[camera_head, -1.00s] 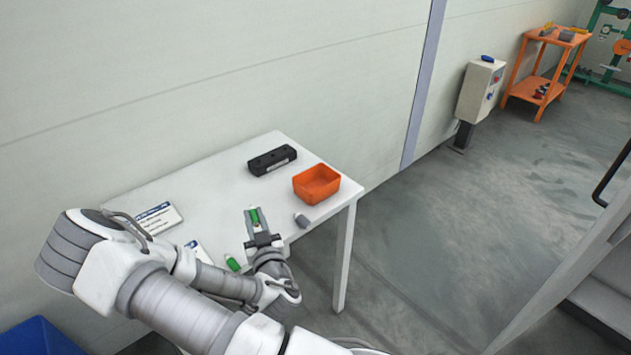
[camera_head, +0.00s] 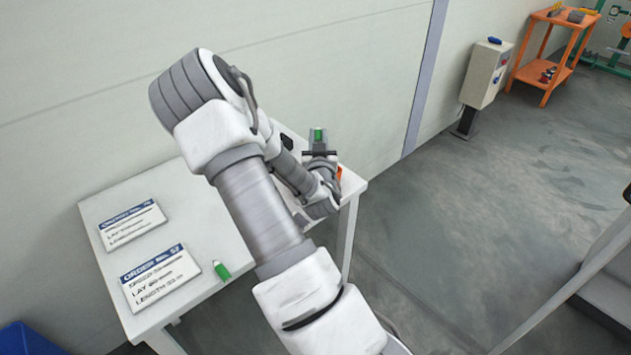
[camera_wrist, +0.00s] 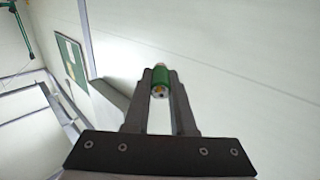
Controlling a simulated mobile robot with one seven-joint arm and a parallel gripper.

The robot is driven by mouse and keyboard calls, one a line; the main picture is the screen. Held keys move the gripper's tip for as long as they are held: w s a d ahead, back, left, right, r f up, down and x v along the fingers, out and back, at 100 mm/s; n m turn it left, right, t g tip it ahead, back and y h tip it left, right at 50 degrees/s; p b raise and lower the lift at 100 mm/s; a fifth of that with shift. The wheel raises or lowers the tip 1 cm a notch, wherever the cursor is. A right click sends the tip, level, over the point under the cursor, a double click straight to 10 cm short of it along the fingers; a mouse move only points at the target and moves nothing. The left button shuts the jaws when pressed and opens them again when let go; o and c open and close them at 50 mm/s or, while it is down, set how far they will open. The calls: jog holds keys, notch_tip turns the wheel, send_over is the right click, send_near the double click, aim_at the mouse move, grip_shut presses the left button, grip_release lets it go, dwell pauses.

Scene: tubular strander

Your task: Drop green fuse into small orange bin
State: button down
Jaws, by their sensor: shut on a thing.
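My gripper (camera_head: 318,145) is shut on a green fuse (camera_head: 318,135) and holds it up above the right end of the table. In the wrist view the green fuse (camera_wrist: 160,80) sits between the two fingertips (camera_wrist: 160,85), with its metal end caps showing. The small orange bin (camera_head: 339,173) is almost wholly hidden behind my gripper in the head view. Only a sliver of its orange side shows. I cannot tell exactly how the fuse lies over the bin.
A second green fuse (camera_head: 222,271) lies on the white table (camera_head: 190,312) near its front edge. Two order cards (camera_head: 160,276) lie on the left. My arm hides much of the table. A grey switch box (camera_head: 487,75) and an orange cart (camera_head: 545,55) stand further back.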

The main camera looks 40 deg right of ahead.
notch_tip(320, 180, down, 5)
jog(key=shift+r+b, duration=0.2)
jog(key=shift+b, duration=0.95)
jog(key=c, duration=0.7)
grip_release()
jog(key=shift+p+v, duration=4.85)
jog(key=shift+v, duration=3.9)
